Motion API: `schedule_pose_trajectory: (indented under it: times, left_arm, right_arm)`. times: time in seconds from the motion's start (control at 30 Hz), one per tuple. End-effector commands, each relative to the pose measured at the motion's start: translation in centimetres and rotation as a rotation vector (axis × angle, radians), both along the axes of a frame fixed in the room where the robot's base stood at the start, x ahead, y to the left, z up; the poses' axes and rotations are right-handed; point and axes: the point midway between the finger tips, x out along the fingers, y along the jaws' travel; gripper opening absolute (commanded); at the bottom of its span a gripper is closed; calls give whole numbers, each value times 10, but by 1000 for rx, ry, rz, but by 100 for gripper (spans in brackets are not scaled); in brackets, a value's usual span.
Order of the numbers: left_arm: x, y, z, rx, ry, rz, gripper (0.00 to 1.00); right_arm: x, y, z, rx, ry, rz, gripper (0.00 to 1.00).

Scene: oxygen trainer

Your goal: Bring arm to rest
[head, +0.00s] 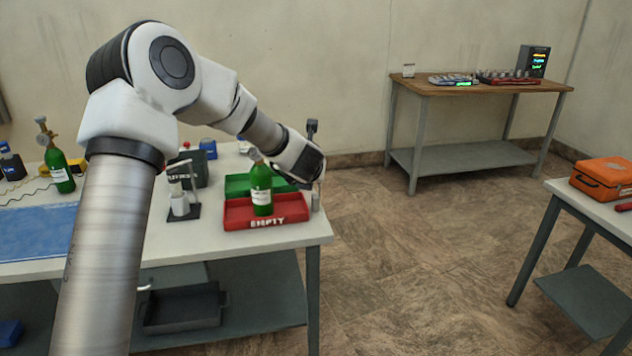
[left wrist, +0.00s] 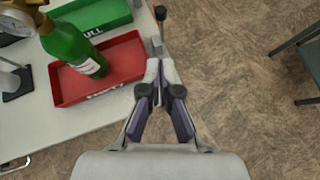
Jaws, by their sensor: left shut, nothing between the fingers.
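My left arm (head: 115,230) rises from the lower left of the head view and bends over the table to the right. My left gripper (left wrist: 160,68) is shut and empty in the left wrist view, its tips close together. It is beside the right edge of the red EMPTY tray (head: 237,214), near the table's right edge. A green bottle (head: 261,190) stands upright in the red tray, apart from the gripper. In the head view the arm's wrist hides the gripper's fingers. My right gripper is not in view.
A green tray (head: 237,183) lies behind the red one. A small metal post (head: 316,200) stands near the gripper. Another green bottle (head: 60,170) and a blue mat (head: 35,235) are at left. A wooden table (head: 430,84) stands at the back, and an orange case (head: 605,177) at right.

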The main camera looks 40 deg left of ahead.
Motion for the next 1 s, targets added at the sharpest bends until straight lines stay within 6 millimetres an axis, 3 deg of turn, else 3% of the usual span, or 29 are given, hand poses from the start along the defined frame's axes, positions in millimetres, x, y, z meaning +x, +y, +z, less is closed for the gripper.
schedule_pose_trajectory:
  times: [0.17, 0.73, 0.77, 0.87, 0.97, 1.0]
  left_arm:
    - [-10, -5, 13, 1, 0, -1, 0]
    - [-11, -6, 9, 1, 6, 0, 0]
    - [-11, -6, 4, 1, 15, 0, 0]
    - [-14, -11, -35, 16, 92, -12, 0]
    - [-31, -30, -105, 50, 240, -55, 0]
    - [-44, -41, -137, 73, 313, -93, 0]
  right_arm:
    - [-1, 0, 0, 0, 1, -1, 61]
    - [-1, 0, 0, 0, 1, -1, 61]
    - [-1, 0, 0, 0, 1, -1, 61]
    - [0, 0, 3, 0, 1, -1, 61]
    - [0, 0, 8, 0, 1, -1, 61]
    - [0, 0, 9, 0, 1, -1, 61]
